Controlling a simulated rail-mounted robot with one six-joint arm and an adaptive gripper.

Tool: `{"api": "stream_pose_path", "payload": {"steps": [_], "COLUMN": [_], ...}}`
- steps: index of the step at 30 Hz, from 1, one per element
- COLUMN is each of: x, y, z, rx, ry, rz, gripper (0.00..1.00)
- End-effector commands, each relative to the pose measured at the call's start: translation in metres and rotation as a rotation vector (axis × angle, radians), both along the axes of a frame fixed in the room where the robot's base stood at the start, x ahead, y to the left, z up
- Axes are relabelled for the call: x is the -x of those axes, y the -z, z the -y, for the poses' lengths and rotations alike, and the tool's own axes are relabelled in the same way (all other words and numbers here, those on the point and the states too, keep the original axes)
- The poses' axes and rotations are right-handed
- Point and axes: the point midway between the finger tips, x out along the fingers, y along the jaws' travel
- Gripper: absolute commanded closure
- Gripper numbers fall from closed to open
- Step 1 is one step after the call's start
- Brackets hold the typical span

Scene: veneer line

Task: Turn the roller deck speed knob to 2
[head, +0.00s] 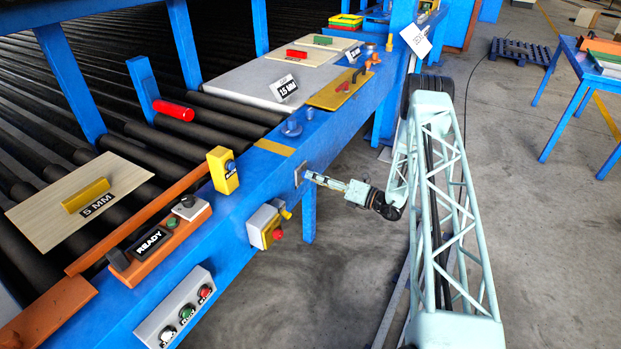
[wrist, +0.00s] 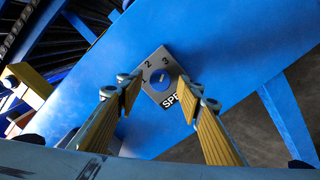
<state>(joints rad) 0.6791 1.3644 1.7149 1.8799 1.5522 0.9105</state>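Which number the mark points at is too small to tell. The plate also shows in the head view (head: 298,172), on the front side of the blue deck frame. My gripper (wrist: 159,87) is open, with one yellow-padded finger on each side of the knob and visible gaps between. In the head view my gripper (head: 309,177) points at the plate; contact cannot be told.
A grey and yellow box with a red button (head: 265,228) sticks out from the frame left of my gripper. A button box (head: 178,310) is further left. A blue leg (head: 309,212) stands below the plate.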

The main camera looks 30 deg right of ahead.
Motion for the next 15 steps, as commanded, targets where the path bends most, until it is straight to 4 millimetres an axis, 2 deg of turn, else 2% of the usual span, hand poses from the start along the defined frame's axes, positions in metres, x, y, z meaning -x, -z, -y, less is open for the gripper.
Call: {"api": "stream_pose_path", "payload": {"steps": [6, 15], "x": [-0.014, -0.018], "y": [0.000, 0.000], "z": [-0.009, -0.012], "rx": [0.001, 0.001], "ry": [0.000, 0.000], "rz": [0.001, 0.001], "gripper": [0.66, 0.66]}}
